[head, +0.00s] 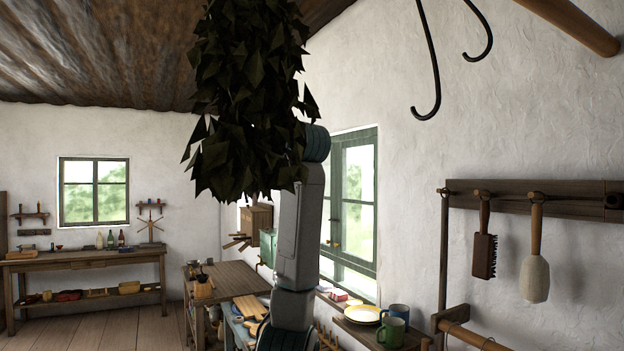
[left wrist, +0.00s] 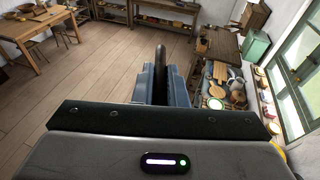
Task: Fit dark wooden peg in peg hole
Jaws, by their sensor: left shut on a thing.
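In the left wrist view my left gripper (left wrist: 161,82) is shut on a dark wooden peg (left wrist: 160,57), which stands up between the two fingers and points away from the camera. In the head view one of my arms rises in the middle; its upper end passes behind hanging leaves, and no gripper or peg shows there. A dark wooden rail (head: 575,196) runs along the right wall. A dark round spot (head: 613,201) at its right end may be the peg hole; I cannot tell for certain. My right gripper is not in view.
A dark leafy bundle (head: 245,90) hangs close in front. A brush (head: 484,250) and a pale brush-like tool (head: 535,268) hang from the rail. Black hooks (head: 432,75) hang above. A shelf with mugs (head: 391,331) is below. A workbench (head: 90,258) stands at the back left.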

